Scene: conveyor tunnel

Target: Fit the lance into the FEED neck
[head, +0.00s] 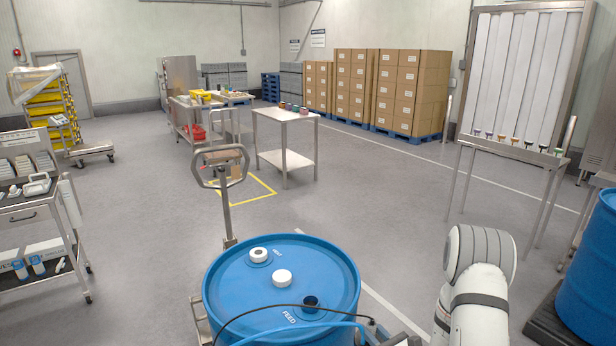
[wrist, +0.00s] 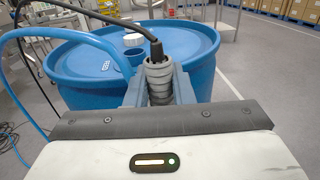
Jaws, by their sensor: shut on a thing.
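My gripper (wrist: 160,92) is shut on the lance (wrist: 159,77), whose grey ribbed collar sits between the two jaws, with a black cable at its top. The lance's lower end is hidden behind my gripper. The blue drum (head: 232,285) has an open, dark FEED neck (head: 310,304) on its near right top, beside the printed FEED label. In the wrist view the drum (wrist: 80,92) lies beyond my gripper, and an open blue neck (wrist: 123,66) shows to the left of the lance, apart from it.
Two white caps sit on the drum: one at the middle (head: 282,278), one farther back (head: 259,255). A blue hose (head: 300,329) and black cable (head: 262,308) cross the drum's near side. Another blue drum (head: 592,262) stands right. A steel handle (head: 222,168) rises behind the drum.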

